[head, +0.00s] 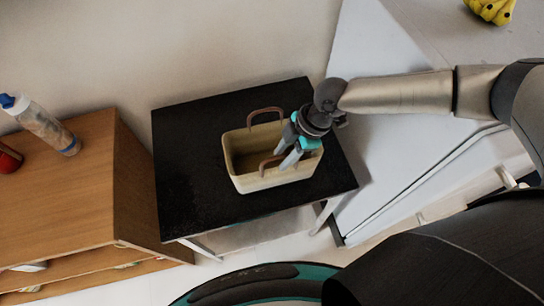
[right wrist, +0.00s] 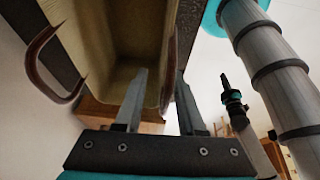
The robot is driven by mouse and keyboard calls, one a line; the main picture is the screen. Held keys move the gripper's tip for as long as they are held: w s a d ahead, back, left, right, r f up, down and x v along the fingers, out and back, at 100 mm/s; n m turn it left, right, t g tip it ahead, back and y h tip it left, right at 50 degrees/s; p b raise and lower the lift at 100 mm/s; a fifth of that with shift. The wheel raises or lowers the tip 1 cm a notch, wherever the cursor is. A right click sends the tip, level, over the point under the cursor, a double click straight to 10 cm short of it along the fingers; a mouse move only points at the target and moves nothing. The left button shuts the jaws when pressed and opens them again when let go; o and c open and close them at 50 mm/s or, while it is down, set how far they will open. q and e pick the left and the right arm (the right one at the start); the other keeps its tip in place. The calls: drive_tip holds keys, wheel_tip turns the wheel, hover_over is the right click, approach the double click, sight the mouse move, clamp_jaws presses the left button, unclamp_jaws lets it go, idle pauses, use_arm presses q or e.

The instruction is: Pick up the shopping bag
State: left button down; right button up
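The shopping bag (head: 243,175) is a tan, open-topped basket-like bag with two brown handles. It stands upright on a black-topped table (head: 190,205) in the head view. My right gripper (head: 281,157) comes from the right and is over the bag's right half, fingers apart, close to the near handle (head: 270,163). In the right wrist view the bag (right wrist: 115,45) fills the upper left, with one handle (right wrist: 45,75) at the left. The bag's wall and a brown handle edge lie around the gap between the fingers (right wrist: 162,75); contact is unclear. My left gripper (right wrist: 232,97) seems to show small there.
A wooden cabinet (head: 70,200) stands left of the table, with a bottle (head: 42,125) and a red object (head: 8,158) on it. A white surface (head: 385,130) lies right of the table, with bananas (head: 490,10) beyond. My base is close below the table.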

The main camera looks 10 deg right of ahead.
sight(277, 175)
drive_tip(key=shift+s+d+x, duration=0.15)
drive_tip(key=shift+x, duration=1.2)
drive_tip(key=shift+s+d+x, duration=0.1)
drive_tip(key=shift+s+x, duration=0.1)
drive_tip(key=shift+x, duration=1.15)
drive_tip(key=shift+f, duration=0.1)
clamp_jaws()
